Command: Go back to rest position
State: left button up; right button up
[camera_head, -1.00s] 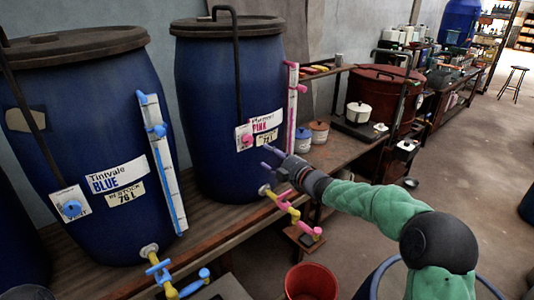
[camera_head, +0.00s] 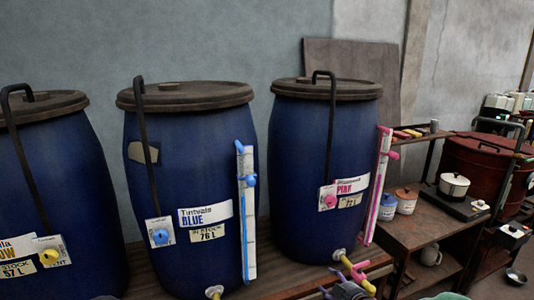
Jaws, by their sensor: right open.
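My right gripper (camera_head: 347,289) shows at the bottom edge, just below the pink valve (camera_head: 360,270) of the pink vat (camera_head: 300,150). Its grey fingers are open and I see nothing held in them. Only a little of my green right arm shows beside it; the rest is cut off by the frame. I cannot tell whether the gripper touches the valve. My left gripper is out of view.
The blue vat (camera_head: 190,125) and a yellow-labelled vat (camera_head: 60,140) stand to the left in a row. At right are a shelf with small pots (camera_head: 405,200), a white pot (camera_head: 453,186) and a red drum (camera_head: 485,165).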

jog(key=s+a+f+m+g, duration=0.45)
jog(key=s+f, duration=0.55)
jog(key=f, duration=0.4)
jog(key=s+a+f+m+g, duration=0.1)
jog(key=s+f, duration=0.3)
jog(key=s, duration=0.5)
jog(key=s+a+f+m+g+p, duration=0.1)
jog(key=s+a+f+g, duration=0.3)
jog(key=s, duration=0.5)
jog(key=s+a+f+m+g, duration=0.3)
jog(key=s+f, duration=0.2)
jog(key=s, duration=0.4)
jog(key=shift+s+p, duration=0.3)
